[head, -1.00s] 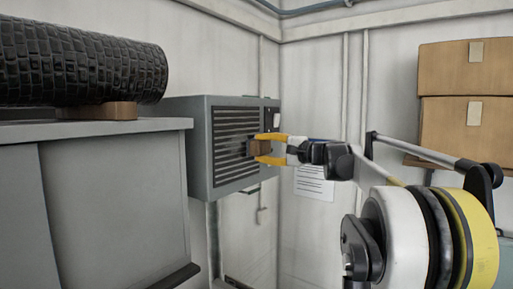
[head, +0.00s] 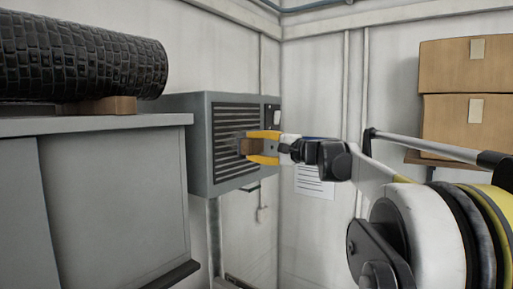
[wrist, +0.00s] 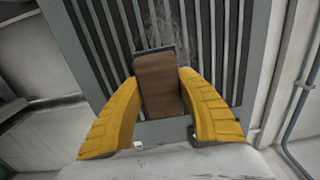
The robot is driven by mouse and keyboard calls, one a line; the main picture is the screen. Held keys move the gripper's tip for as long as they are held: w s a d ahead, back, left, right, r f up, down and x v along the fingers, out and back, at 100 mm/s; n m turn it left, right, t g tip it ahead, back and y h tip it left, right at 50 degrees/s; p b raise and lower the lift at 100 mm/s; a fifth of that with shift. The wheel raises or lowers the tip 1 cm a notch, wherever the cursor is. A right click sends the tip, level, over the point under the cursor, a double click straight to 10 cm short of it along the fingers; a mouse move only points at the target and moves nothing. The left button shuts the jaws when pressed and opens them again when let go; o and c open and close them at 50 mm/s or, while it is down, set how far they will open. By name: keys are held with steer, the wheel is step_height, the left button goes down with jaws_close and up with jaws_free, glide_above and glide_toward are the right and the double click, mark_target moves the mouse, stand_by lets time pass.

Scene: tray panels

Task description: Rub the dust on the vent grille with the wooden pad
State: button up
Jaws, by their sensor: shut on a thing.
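The vent grille (head: 236,113) is a dark slatted panel on the front of a grey wall box. It fills much of the wrist view (wrist: 221,45). My gripper (head: 249,147) is shut on the wooden pad (head: 245,147), a brown block with a dark far edge. The yellow fingers hold the pad (wrist: 159,85) from both sides in the wrist view. The pad's far end lies against or very close to the slats; I cannot tell whether it touches. A faint grey dust smear (wrist: 183,50) shows on the slats beside and above the pad's end.
A grey cabinet (head: 110,190) stands left of the box, with a black textured roll (head: 80,60) on wooden blocks on top. Cardboard boxes (head: 465,120) are stacked at right. A paper sheet (head: 314,181) and pipes are on the wall.

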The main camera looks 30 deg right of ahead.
mark_target(223, 140)
steer(key=shift+s+a+b, duration=0.1)
steer(key=shift+s+a, duration=0.5)
steer(key=shift+a, duration=1.1)
steer(key=shift+s+a+b, duration=0.15)
steer(key=shift+s+a, duration=0.45)
steer(key=shift+a, duration=1.05)
steer(key=shift+s+a+b, duration=0.1)
steer(key=shift+s+a, duration=0.5)
steer(key=shift+a, duration=1.1)
steer(key=shift+d+r+p, duration=0.1)
steer(key=shift+r+p, duration=0.8)
steer(key=shift+r, duration=0.5)
steer(key=shift+w+d+p, duration=0.55)
steer(key=shift+w+d, duration=0.8)
steer(key=shift+d, duration=2.3)
steer(key=shift+w+d+p, duration=0.55)
steer(key=shift+w+d, duration=0.75)
steer(key=shift+d, duration=2.35)
steer(key=shift+s+a+f+b, duration=0.1)
steer(key=shift+s+a+b, duration=0.55)
steer(key=shift+a, duration=1.85)
steer(key=shift+s+a+r, duration=0.1)
steer(key=shift+s+a, duration=1.05)
steer(key=shift+a, duration=1.3)
steer(key=shift+s+a+f+b, duration=0.1)
steer(key=shift+s+a+b, duration=0.55)
steer(key=shift+a, duration=1.85)
steer(key=shift+s+d+p, duration=0.1)
steer(key=shift+s+p, duration=0.1)
steer(key=shift+p, duration=0.1)
